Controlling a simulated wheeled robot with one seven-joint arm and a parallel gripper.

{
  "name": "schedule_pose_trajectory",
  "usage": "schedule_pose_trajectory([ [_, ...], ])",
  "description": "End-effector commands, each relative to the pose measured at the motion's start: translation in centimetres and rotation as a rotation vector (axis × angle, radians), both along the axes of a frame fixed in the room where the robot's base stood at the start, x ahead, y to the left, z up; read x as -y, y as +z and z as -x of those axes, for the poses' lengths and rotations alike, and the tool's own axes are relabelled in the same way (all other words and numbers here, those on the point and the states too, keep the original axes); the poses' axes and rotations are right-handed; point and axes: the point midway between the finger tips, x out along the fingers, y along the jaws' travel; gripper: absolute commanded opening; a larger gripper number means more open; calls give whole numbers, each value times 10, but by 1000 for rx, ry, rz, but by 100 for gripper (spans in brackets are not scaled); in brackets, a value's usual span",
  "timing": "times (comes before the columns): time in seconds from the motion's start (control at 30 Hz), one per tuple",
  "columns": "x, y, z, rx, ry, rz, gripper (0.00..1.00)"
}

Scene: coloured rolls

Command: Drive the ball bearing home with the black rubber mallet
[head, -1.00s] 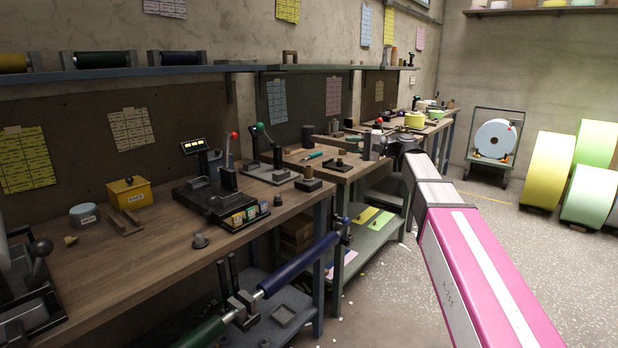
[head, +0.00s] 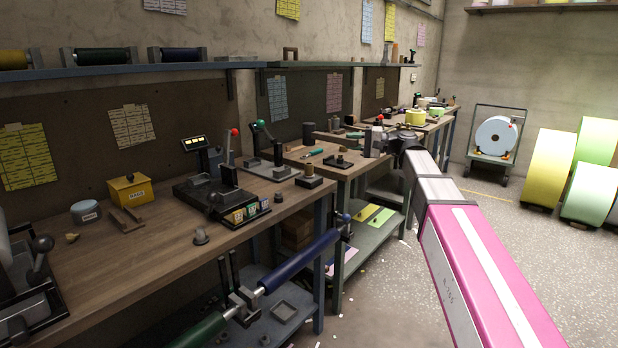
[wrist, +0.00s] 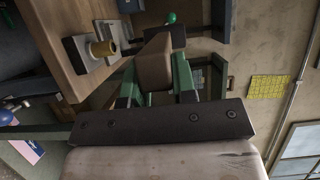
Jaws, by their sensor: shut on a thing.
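In the wrist view my gripper (wrist: 156,82) has green fingers closed on both sides of a brown, block-shaped thing (wrist: 154,62). Its far end meets a dark crosspiece, and I cannot tell for sure that it is the mallet. In the head view my gripper (head: 388,141) is small and dark at the end of my pink and silver arm, over the second bench (head: 335,172). The wrist view shows a brass-coloured cylinder (wrist: 103,48) at a grey block (wrist: 80,50), left of the held thing. I cannot make out the ball bearing for certain.
Large rolls (head: 550,168) and a cart (head: 496,140) stand at right.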

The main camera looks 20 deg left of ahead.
Motion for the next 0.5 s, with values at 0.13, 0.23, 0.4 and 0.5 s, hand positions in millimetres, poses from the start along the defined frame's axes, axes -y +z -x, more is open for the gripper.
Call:
schedule_pose_trajectory([
  [0.13, 0, 1, 0, 1, 0, -3, 0],
  [0.23, 0, 1, 0, 1, 0, -3, 0],
  [0.4, 0, 11, 0, 3, 0, -4, 0],
  [0.5, 0, 21, 0, 3, 0, -4, 0],
])
